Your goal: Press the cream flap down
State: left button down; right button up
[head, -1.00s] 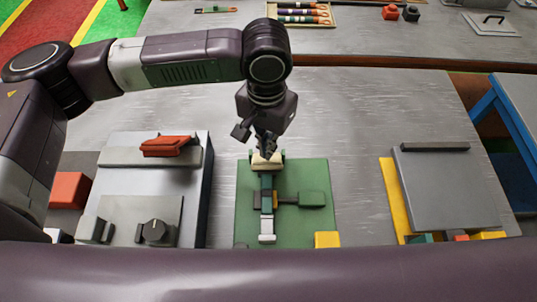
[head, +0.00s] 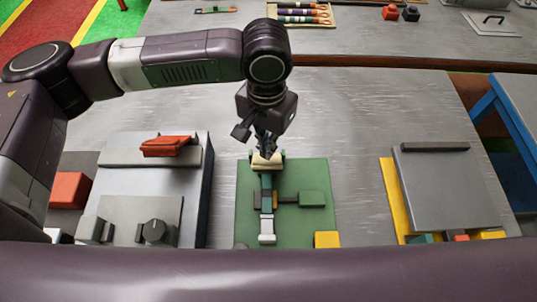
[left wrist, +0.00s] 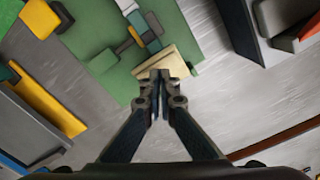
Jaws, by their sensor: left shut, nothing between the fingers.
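The cream flap (head: 262,163) sits at the far end of the green fixture on the green base plate (head: 245,220). In the left wrist view the cream flap (left wrist: 172,66) shows as a flat pale piece just beyond my fingertips. My left gripper (head: 267,150) is shut and empty, pointing down with its tips at the flap. In the left wrist view the closed fingertips (left wrist: 160,75) overlap the flap's near edge; I cannot tell whether they touch it. The fingers hide part of the flap. My right gripper is not in view.
A grey machine with a knob (head: 154,231) and a red lever (head: 166,146) stands to the left. A grey panel on a yellow base (head: 391,205) lies to the right. A yellow block (head: 327,239) sits at the plate's corner.

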aim_at(267, 164)
pick_arm(q)
jog(key=shift+f+b, duration=0.3)
jog(key=shift+f, duration=0.65)
jog(key=shift+s+f, duration=0.3)
jog(key=shift+f, duration=0.25)
jog(key=shift+s+f, duration=0.25)
jog(key=shift+f, duration=0.4)
jog(key=shift+s+f, duration=0.15)
jog(key=shift+f, duration=0.15)
jog(key=shift+s+f+b, duration=0.25)
jog(key=shift+f+b, duration=0.05)
jog(key=shift+f, duration=0.4)
